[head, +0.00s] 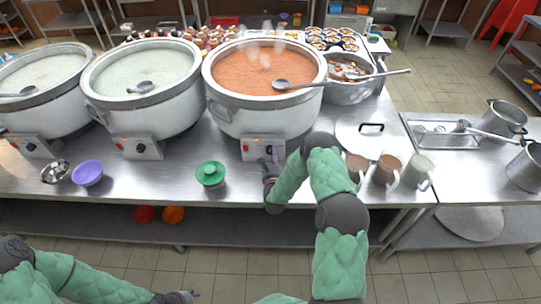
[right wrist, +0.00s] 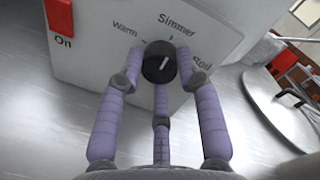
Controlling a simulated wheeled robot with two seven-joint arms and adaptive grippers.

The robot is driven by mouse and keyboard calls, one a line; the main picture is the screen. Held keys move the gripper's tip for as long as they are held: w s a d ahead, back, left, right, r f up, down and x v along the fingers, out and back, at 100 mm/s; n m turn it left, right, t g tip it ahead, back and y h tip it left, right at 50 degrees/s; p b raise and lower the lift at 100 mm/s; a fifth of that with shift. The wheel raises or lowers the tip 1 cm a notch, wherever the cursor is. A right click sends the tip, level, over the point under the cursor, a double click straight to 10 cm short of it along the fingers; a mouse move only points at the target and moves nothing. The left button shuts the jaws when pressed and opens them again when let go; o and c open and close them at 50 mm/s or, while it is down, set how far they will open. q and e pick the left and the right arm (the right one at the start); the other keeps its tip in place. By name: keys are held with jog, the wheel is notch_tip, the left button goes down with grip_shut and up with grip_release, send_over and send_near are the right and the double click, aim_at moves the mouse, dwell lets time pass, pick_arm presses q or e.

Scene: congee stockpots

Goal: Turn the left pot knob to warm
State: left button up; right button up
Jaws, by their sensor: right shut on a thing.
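Three large white stockpots stand in a row on the steel counter. The left pot (head: 30,115) and the middle pot (head: 150,115) hold pale congee; their knobs (head: 30,147) (head: 141,149) are on front control boxes. The right pot (head: 265,120) holds orange-red congee. My right gripper (head: 270,162) is at this right pot's control box. Warm is at upper left. My left gripper (head: 180,297) is low at the bottom edge, partly cut off.
Several mugs (head: 387,170) and a round lid (head: 360,135) are right of my right arm. A red switch (right wrist: 60,16) marked On is beside the knob.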

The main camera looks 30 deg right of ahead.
jog(key=shift+a+r+n, duration=0.1)
jog(key=shift+n, duration=0.2)
jog(key=n+b, duration=0.2)
jog(key=shift+w+n, duration=0.1)
jog(key=shift+n, duration=0.2)
jog(key=n+b, duration=0.2)
jog(key=n, duration=0.1)
jog(key=n+b, duration=0.1)
jog(key=n, duration=0.2)
jog(key=shift+n+g+b, duration=0.3)
jog(key=shift+n+b, duration=0.1)
jog(key=shift+a+n+b, duration=0.1)
jog(key=shift+n+b, duration=0.55)
jog(key=shift+n, duration=0.85)
jog(key=shift+g, duration=0.3)
jog(key=o, duration=1.1)
jog(key=shift+o, duration=0.2)
